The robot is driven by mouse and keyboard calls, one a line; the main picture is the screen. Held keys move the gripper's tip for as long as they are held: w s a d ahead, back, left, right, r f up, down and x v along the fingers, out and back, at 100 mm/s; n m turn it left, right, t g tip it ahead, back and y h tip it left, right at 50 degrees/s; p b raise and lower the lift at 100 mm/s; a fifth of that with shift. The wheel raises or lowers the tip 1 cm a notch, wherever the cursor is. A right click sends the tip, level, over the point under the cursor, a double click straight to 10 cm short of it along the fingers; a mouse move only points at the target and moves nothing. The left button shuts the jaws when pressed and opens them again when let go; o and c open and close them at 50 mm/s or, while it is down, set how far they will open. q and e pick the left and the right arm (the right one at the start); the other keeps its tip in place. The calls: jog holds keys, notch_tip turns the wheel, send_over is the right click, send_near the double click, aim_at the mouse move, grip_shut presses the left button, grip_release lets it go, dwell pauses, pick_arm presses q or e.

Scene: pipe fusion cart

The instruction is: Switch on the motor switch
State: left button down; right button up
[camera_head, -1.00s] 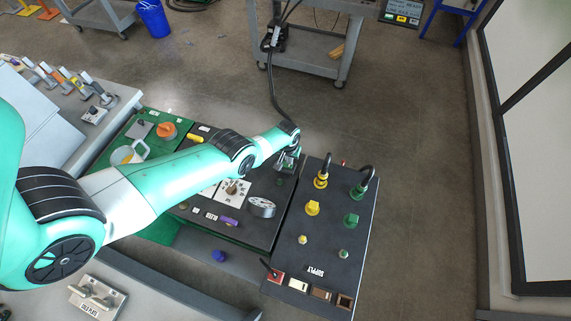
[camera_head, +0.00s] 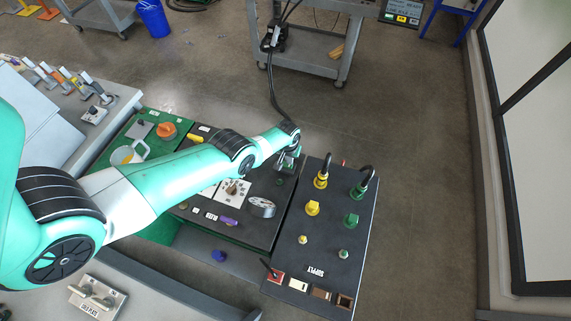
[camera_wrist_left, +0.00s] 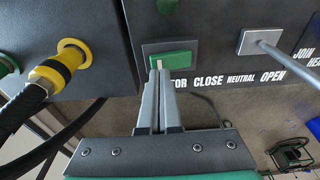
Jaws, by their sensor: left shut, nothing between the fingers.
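The motor switch (camera_wrist_left: 178,60) is a green rocker in a grey frame on the dark panel, in the left wrist view. The label below it is partly hidden by my fingers, with "TOR" readable. My left gripper (camera_wrist_left: 160,68) is shut and empty, its fingertips over the left part of the green rocker. Whether they touch it or hover just above I cannot tell. In the head view my left gripper (camera_head: 287,161) is at the far right of the dark panel, and the switch cannot be made out clearly there. My right gripper is not in view.
A grey lever plate (camera_wrist_left: 257,40) with "CLOSE NEUTRAL OPEN" is to the right of the switch. A yellow hose fitting (camera_wrist_left: 62,68) with a black hose is to the left. The supply box (camera_head: 325,230) with yellow and green connectors stands beside the panel (camera_head: 262,180).

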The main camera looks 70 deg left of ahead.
aim_at(289, 166)
pick_arm(q)
jog(key=shift+f+b, duration=0.95)
dwell(0.5)
notch_tip(289, 166, up, 7)
jog(key=p, duration=0.7)
jog(key=shift+r, duration=0.1)
